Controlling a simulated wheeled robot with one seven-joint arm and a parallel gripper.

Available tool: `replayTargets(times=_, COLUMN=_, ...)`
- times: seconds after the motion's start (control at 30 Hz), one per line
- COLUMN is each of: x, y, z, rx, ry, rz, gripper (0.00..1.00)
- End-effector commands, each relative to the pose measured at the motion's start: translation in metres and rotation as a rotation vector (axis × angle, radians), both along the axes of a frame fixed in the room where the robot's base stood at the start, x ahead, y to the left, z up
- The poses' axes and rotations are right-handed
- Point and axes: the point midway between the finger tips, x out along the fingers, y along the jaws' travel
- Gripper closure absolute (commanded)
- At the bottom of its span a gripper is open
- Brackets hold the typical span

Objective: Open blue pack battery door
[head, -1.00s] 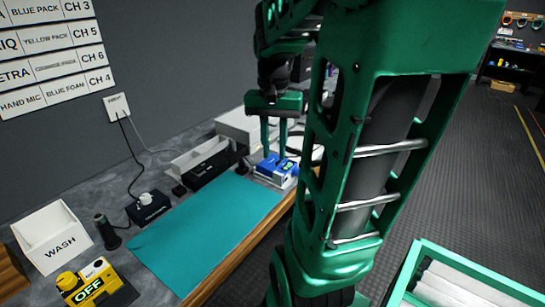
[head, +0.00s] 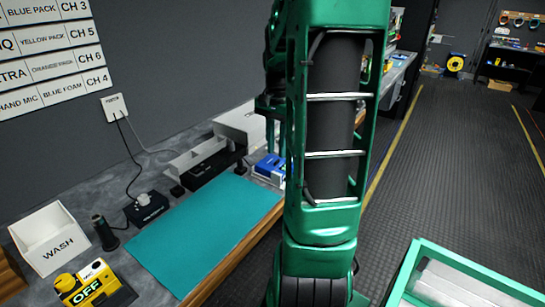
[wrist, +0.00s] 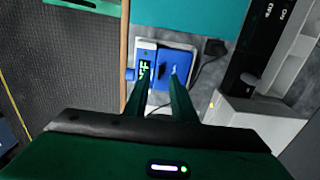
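The blue pack (head: 268,166) lies on the bench just past the far end of the teal mat, partly hidden behind my arm in the head view. In the wrist view the blue pack (wrist: 178,57) rests on a pale base, with a lit green display on its left part. My gripper (wrist: 159,78) is open and empty, its two fingers spread and pointing at the pack, with the tips overlapping its near side. I cannot tell whether they touch it. I cannot make out whether the battery door is open. In the head view my arm hides most of the gripper.
The teal mat (head: 205,225) is bare. A yellow pack reading OFF (head: 92,285), a WASH bin (head: 50,238), a black box (head: 147,208) and a grey tray (head: 197,155) stand around it. A dark cable (wrist: 207,55) lies right of the blue pack. A green-rimmed crate (head: 410,262) stands on the floor.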

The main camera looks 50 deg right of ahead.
Motion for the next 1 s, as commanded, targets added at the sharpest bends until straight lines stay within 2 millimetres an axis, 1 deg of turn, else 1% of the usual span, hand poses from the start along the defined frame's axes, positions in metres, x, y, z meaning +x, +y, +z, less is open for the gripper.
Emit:
replayTargets(times=0.03, x=-0.001, y=0.000, z=-0.008, rx=0.003, ry=0.002, rz=-0.001, gripper=0.77)
replayTargets(times=0.1, x=-0.001, y=0.000, z=-0.017, rx=0.002, ry=0.001, rz=0.000, gripper=0.77)
replayTargets(times=0.23, x=0.000, y=0.000, z=-0.028, rx=0.001, ry=0.001, rz=0.000, gripper=0.77)
replayTargets(times=0.4, x=-0.001, y=0.000, z=-0.034, rx=0.000, ry=0.000, rz=0.000, gripper=0.77)
replayTargets(times=0.6, x=0.000, y=0.000, z=-0.033, rx=-0.001, ry=0.000, rz=0.000, gripper=0.77)
replayTargets(times=0.63, x=0.000, y=0.000, z=-0.033, rx=-0.001, ry=0.000, rz=0.000, gripper=0.79)
replayTargets(times=0.67, x=0.000, y=0.000, z=-0.033, rx=-0.001, ry=0.000, rz=0.000, gripper=0.86)
replayTargets(times=0.7, x=0.000, y=0.000, z=-0.033, rx=-0.001, ry=0.000, rz=0.000, gripper=0.96)
replayTargets(times=0.73, x=0.000, y=0.000, z=-0.033, rx=-0.001, ry=0.000, rz=0.001, gripper=1.00)
replayTargets(times=0.83, x=0.000, y=0.000, z=-0.033, rx=-0.001, ry=0.000, rz=0.001, gripper=1.00)
replayTargets(times=0.87, x=-0.001, y=0.011, z=-0.033, rx=-0.001, ry=0.000, rz=0.003, gripper=1.00)
replayTargets(times=0.9, x=-0.001, y=0.006, z=-0.033, rx=-0.001, ry=0.000, rz=0.001, gripper=1.00)
replayTargets(times=1.0, x=-0.001, y=0.002, z=-0.033, rx=0.002, ry=0.005, rz=0.000, gripper=1.00)
